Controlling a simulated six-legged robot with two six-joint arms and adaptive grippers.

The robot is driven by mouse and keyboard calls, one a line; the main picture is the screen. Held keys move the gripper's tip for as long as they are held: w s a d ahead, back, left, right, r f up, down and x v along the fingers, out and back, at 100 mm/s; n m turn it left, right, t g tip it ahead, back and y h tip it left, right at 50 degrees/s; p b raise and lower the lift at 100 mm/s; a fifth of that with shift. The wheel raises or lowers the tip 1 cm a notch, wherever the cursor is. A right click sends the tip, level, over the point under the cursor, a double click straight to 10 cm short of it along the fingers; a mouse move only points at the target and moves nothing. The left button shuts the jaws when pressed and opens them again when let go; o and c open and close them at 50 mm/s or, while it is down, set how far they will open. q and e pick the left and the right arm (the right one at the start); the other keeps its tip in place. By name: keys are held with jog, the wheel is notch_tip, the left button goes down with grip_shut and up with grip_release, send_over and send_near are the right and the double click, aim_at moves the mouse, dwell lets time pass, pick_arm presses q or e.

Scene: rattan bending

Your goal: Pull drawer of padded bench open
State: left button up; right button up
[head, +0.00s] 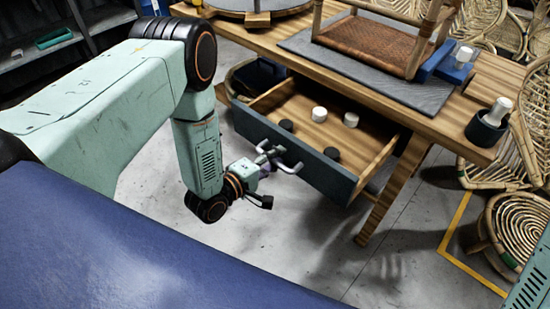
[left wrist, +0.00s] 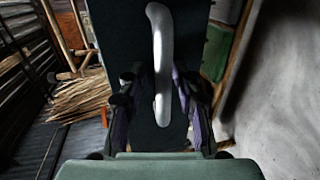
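The padded bench (head: 325,72) has a wooden top with a grey pad (head: 300,42) on it. Its drawer (head: 385,164) is pulled well out, showing a wooden inside with black and white round pieces. The dark drawer front (head: 322,176) carries a silver bar handle (head: 290,168). In the left wrist view, the handle (left wrist: 158,35) stands upright in the picture. My left gripper (head: 270,154) is at the handle, its fingers (left wrist: 160,88) close on either side and seemingly shut on it. Finger contact is partly hidden. My right gripper is out of view.
A woven-seat rattan frame (head: 370,46) and a blue clamp (head: 447,67) stand on the bench. A dark cup with a white piece (head: 487,127) sits at its right end. Rattan chairs (head: 516,222) crowd the right. Grey floor (head: 300,255) before the drawer is clear.

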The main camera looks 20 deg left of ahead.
pick_arm(q)
jog(key=shift+s+f, duration=0.1)
jog(key=v, duration=1.1)
jog(key=shift+s, duration=0.35)
jog(key=shift+a, duration=0.15)
jog(key=s+f+m+g+y, duration=0.3)
jog(key=s+f+m+g, duration=0.4)
jog(key=s+f, duration=0.25)
jog(key=s+d+r+m+g+y, duration=0.1)
jog(key=s+m+g, duration=0.5)
jog(key=s, duration=0.6)
jog(key=shift+s+d+m+g+y, duration=0.2)
jog(key=shift+d+m+g+y, duration=0.15)
jog(key=shift+g+y, duration=0.4)
